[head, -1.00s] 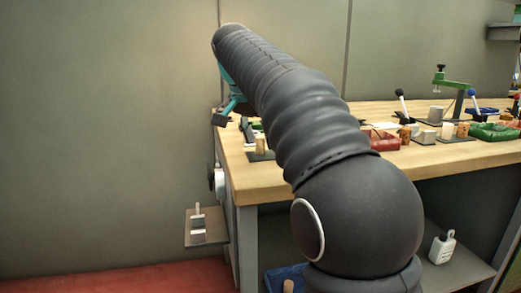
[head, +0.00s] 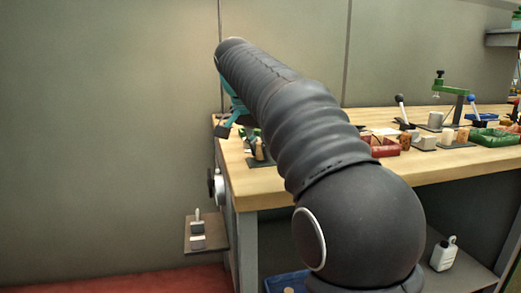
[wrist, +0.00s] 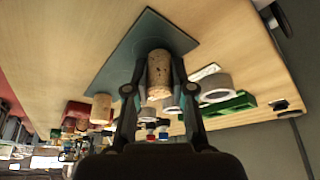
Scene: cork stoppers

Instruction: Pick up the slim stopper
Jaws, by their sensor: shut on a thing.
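A brown speckled cork stopper (wrist: 159,78) stands between the two fingers of my gripper (wrist: 159,68) in the wrist view. The fingers are shut on its sides, over a dark mat (wrist: 117,66). A paler cork stopper (wrist: 101,108) stands to the left, apart from the fingers. I cannot tell by width alone which is the slim one. In the head view my gripper (head: 228,125) shows partly behind my arm at the table's left end, beside a pale stopper (head: 259,150) on the mat (head: 262,162). Whether the held stopper is clear of the mat is unclear.
In the wrist view a white ring-like thing (wrist: 216,88) and a green thing (wrist: 232,104) lie right of the gripper. Bare wood (head: 300,185) runs along the front edge.

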